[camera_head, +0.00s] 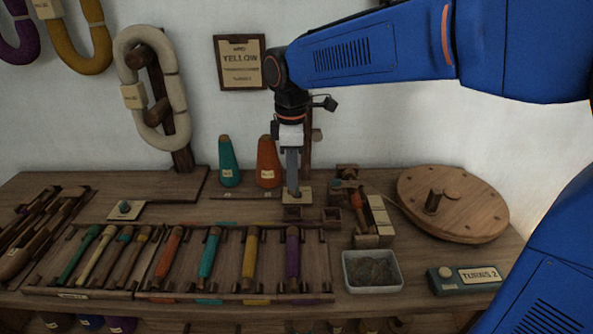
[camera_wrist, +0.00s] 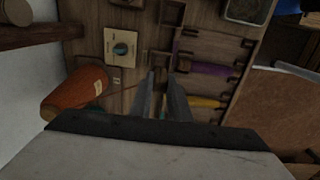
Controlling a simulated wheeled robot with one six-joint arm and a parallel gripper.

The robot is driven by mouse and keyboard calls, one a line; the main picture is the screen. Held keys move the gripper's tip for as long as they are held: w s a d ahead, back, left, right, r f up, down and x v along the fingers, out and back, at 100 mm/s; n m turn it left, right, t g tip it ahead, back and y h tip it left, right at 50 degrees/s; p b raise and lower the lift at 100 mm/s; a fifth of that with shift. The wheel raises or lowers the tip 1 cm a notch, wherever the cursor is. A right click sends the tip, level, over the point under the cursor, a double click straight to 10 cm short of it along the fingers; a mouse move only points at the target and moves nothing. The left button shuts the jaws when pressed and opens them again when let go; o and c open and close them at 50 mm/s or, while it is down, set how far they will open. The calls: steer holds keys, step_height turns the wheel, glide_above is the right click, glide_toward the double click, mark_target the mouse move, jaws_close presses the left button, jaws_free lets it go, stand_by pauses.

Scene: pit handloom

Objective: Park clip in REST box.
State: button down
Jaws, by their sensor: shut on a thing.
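My gripper (camera_head: 293,188) points straight down over the back middle of the bench, and its fingers also show in the wrist view (camera_wrist: 162,82). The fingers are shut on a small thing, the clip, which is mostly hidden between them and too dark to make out. Just in front of the fingertips is a small open wooden box (camera_head: 292,212), which also shows in the wrist view (camera_wrist: 158,60). A second small box (camera_head: 331,218) stands to its right (camera_wrist: 172,13). I cannot read REST on either box.
A cream card (camera_head: 305,196) with a teal knob lies by the fingertips. An orange cone (camera_head: 268,163) and teal cone (camera_head: 229,163) stand behind left. A rack of bobbins (camera_head: 205,255) fills the front. A grey tray (camera_head: 372,288) and round wooden disc (camera_head: 470,210) are at right.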

mark_target(292, 193)
steer(key=shift+f, duration=4.2)
steer(key=c, duration=1.6)
jaws_free()
steer(key=shift+o, duration=0.7)
steer(key=shift+o, duration=1)
steer(key=shift+r, duration=4)
